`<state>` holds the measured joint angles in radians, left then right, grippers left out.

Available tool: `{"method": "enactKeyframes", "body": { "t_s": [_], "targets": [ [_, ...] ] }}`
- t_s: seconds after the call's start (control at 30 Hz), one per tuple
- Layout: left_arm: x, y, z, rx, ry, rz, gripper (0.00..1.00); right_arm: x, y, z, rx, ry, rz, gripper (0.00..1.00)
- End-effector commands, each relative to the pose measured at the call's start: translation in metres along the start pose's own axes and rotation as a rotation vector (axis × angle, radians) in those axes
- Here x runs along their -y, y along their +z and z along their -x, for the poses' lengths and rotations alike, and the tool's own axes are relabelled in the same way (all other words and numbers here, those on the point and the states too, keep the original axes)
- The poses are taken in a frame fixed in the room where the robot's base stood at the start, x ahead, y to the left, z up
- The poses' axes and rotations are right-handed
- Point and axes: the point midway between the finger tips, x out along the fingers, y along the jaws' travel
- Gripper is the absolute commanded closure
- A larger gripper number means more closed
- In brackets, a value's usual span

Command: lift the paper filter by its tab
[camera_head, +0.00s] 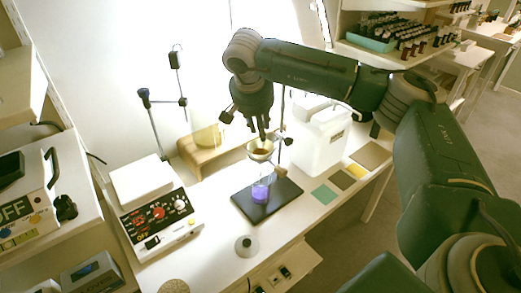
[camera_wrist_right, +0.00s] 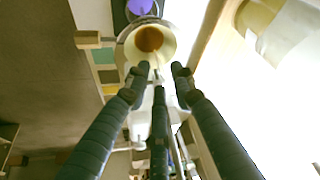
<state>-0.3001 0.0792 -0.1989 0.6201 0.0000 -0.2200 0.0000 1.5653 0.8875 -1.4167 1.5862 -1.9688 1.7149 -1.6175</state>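The paper filter (camera_wrist_right: 150,40) is a cream cone with a brown patch inside. It sits in a glass funnel (camera_head: 260,155) above a flask with purple liquid (camera_head: 260,192), which stands over a dark base plate (camera_head: 284,190). My right gripper (camera_head: 263,137) points down just above the funnel in the head view. In the right wrist view its three dark fingers (camera_wrist_right: 158,78) are spread apart with nothing held, their tips close to the filter's near rim. I cannot clearly make out the tab. My left gripper is not in view.
A white jug (camera_head: 318,140) stands close behind and right of the stand. Coloured squares (camera_head: 325,194) lie at right. A small round grey item (camera_head: 246,246) is in front.

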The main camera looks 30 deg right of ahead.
Motion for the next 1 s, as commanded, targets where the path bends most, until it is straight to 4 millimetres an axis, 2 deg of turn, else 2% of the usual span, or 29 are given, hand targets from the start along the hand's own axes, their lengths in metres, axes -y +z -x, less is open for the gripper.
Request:
{"method": "enactKeyframes", "body": {
  "t_s": [0.03, 0.2, 0.43, 0.47, 0.57, 0.6, 1.0],
  "targets": [
    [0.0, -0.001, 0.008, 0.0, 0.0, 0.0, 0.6, -0.003, -0.002, -0.005, 0.001, 0.004, -0.001, 0.76],
    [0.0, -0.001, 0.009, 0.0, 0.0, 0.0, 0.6, -0.001, -0.001, -0.024, 0.001, 0.001, 0.0, 0.76],
    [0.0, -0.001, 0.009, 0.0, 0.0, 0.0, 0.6, -0.001, -0.001, -0.026, 0.0, -0.002, 0.0, 0.76],
    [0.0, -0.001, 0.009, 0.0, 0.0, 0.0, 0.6, -0.001, -0.001, -0.026, 0.0, -0.002, 0.0, 0.78],
    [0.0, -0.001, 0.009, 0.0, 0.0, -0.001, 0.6, -0.001, -0.001, -0.026, 0.0, -0.001, 0.0, 0.98],
    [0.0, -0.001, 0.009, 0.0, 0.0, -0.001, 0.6, -0.001, -0.001, -0.026, 0.0, -0.001, 0.0, 1.0],
    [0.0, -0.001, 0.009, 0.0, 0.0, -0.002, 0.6, 0.0, -0.001, -0.025, 0.0, -0.002, 0.0, 1.0]
  ]
}}
